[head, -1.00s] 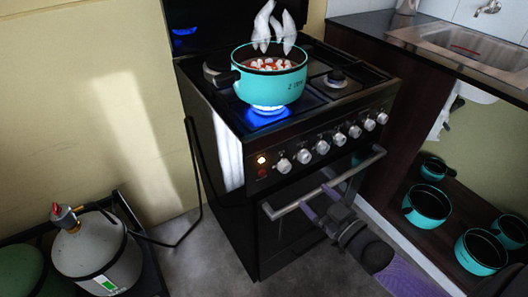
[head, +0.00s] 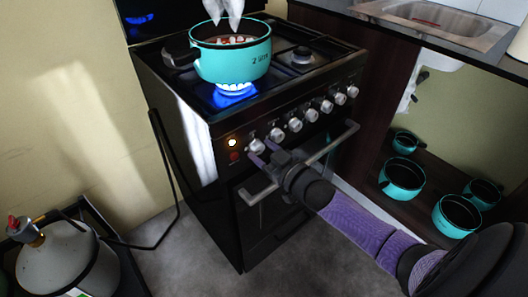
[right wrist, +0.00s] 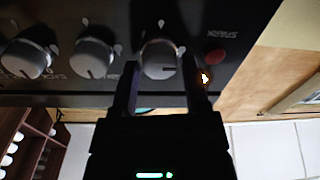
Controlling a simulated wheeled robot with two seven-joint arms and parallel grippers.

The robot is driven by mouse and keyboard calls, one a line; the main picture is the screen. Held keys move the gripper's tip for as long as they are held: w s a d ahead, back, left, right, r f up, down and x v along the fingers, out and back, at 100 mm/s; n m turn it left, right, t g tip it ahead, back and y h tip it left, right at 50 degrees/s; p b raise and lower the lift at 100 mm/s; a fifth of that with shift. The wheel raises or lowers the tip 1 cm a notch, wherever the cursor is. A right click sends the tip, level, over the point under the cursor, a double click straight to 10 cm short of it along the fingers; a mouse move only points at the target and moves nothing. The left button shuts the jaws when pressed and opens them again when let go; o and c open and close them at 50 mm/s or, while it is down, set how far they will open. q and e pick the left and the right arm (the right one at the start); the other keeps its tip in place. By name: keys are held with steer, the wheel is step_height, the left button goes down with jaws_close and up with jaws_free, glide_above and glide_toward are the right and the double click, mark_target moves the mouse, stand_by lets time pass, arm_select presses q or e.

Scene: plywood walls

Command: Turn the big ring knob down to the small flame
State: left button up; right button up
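The black stove has a row of several silver-white knobs on its front panel. The leftmost knob (head: 257,146) is beside the red button and lit lamp; it also shows in the right wrist view (right wrist: 159,57). A large blue flame (head: 232,92) burns under the turquoise pot (head: 238,58) on the front left burner. My right gripper (head: 260,151) is at that leftmost knob. In the right wrist view the gripper (right wrist: 159,66) is open, its two fingers apart on either side of the knob. Contact with the knob is not clear. My left gripper is out of view.
The oven handle (head: 300,165) runs below the knobs, close under my right gripper. A gas cylinder (head: 62,262) stands at lower left with its hose. Several turquoise pots (head: 402,178) sit on the low shelf at right. A sink (head: 440,22) is at upper right.

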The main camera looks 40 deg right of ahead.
jaws_close()
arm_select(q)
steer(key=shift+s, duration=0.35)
